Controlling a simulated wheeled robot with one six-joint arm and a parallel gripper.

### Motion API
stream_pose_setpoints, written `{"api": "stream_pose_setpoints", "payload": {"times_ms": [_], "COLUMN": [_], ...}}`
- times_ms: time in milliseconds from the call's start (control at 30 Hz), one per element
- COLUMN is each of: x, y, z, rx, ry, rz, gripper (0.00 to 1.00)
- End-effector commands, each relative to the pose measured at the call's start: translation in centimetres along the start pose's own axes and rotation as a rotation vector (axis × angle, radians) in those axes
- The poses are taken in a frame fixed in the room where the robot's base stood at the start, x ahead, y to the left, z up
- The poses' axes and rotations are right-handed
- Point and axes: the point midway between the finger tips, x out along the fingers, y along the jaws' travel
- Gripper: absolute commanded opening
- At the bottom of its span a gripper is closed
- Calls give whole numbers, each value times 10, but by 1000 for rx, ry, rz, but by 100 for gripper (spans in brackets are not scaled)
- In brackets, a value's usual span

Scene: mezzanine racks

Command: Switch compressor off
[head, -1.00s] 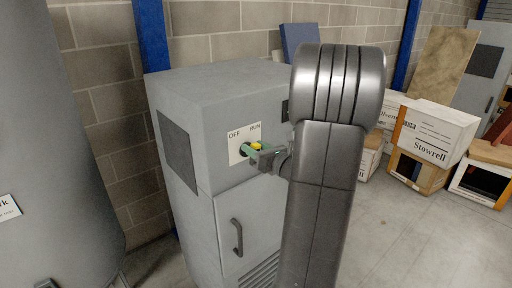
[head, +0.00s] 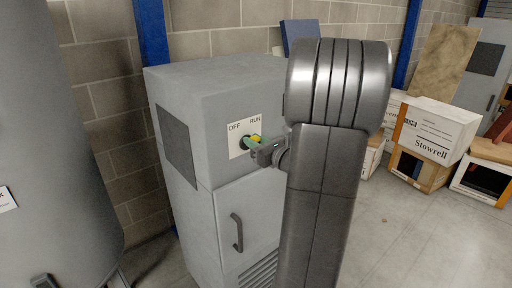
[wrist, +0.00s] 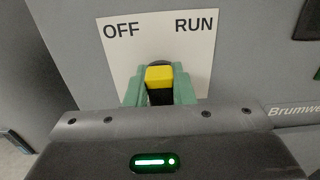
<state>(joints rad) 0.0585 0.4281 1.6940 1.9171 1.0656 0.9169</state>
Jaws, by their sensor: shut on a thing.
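The compressor (head: 213,103) is a grey cabinet against the block wall. A pale plate (wrist: 113,75) on its front reads OFF at left and RUN at right. A rotary switch with a yellow-tipped dark handle (wrist: 159,76) sits on the plate. In the wrist view the yellow tip lies between the two words. My gripper (wrist: 159,92) has green fingers, one on each side of the handle, and is shut on it. In the head view the switch (head: 255,139) is partly hidden by my gripper (head: 258,146). The handle's lower part is hidden in the wrist view.
A grey tank (head: 50,150) stands at the left. The cabinet has a door handle (head: 237,232) below the switch. Boxes (head: 438,130) and crates are stacked at the right. The floor (head: 400,235) at the right front is clear.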

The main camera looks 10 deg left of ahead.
Motion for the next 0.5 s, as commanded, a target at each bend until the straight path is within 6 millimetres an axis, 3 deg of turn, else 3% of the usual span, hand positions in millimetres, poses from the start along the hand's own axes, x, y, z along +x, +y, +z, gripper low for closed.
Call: {"api": "stream_pose_setpoints", "payload": {"times_ms": [500], "x": [0], "y": [11], "z": [-9], "rx": [-442], "ry": [-3], "rz": [0], "gripper": [0]}}
